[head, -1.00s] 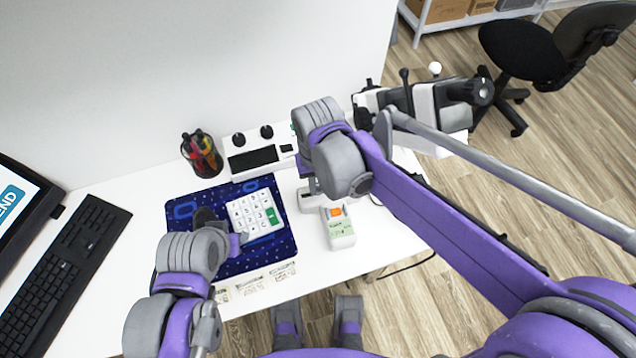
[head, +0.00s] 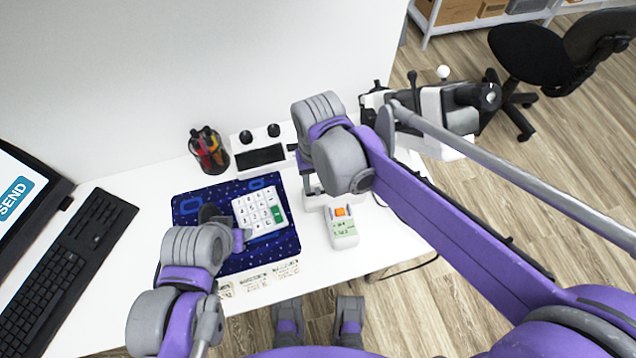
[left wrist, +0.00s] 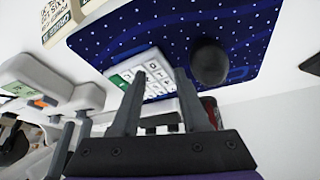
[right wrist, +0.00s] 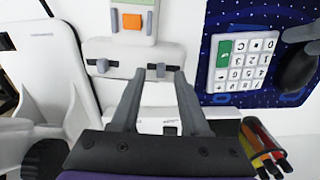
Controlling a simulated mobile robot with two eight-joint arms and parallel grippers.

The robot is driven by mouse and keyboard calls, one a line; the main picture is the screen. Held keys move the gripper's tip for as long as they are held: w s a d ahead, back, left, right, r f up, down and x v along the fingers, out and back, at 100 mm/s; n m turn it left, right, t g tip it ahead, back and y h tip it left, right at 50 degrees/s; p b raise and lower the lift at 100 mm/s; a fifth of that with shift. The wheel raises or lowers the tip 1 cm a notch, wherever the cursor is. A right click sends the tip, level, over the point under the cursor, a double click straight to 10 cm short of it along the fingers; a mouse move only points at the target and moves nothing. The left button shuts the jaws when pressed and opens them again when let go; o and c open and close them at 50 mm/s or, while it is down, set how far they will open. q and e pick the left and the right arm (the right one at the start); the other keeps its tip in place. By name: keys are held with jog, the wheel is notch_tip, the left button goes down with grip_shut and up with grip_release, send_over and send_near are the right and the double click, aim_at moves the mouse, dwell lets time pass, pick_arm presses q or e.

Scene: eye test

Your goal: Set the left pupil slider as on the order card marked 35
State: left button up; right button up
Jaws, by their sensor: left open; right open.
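A white unit (right wrist: 125,55) with two small sliders shows in the right wrist view. One slider (right wrist: 102,66) is left of my right gripper (right wrist: 158,76). The other slider (right wrist: 155,68) is at my right fingertips, between them in the picture; I cannot tell whether they touch it. My right gripper is open; in the head view its arm largely hides the unit. A handheld meter (head: 342,228) with an orange button adjoins the unit. My left gripper (left wrist: 157,72) is open, near the white keypad (head: 260,212). Several order cards (head: 257,281) lie along the mat's front; I cannot read a 35.
A blue starry mat (head: 190,205) lies under the keypad and a dark rounded object (left wrist: 209,62). A pen cup (head: 208,153) and a white box with two black knobs (head: 238,148) stand behind. A black keyboard (head: 65,265) is at left.

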aim_at(319, 190)
pick_arm(q)
jog(key=shift+r+p, duration=0.6)
jog(key=shift+r, duration=0.15)
pick_arm(e)
notch_tip(319, 190, up, 9)
jog(key=shift+r, duration=0.15)
jog(key=shift+d, duration=0.1)
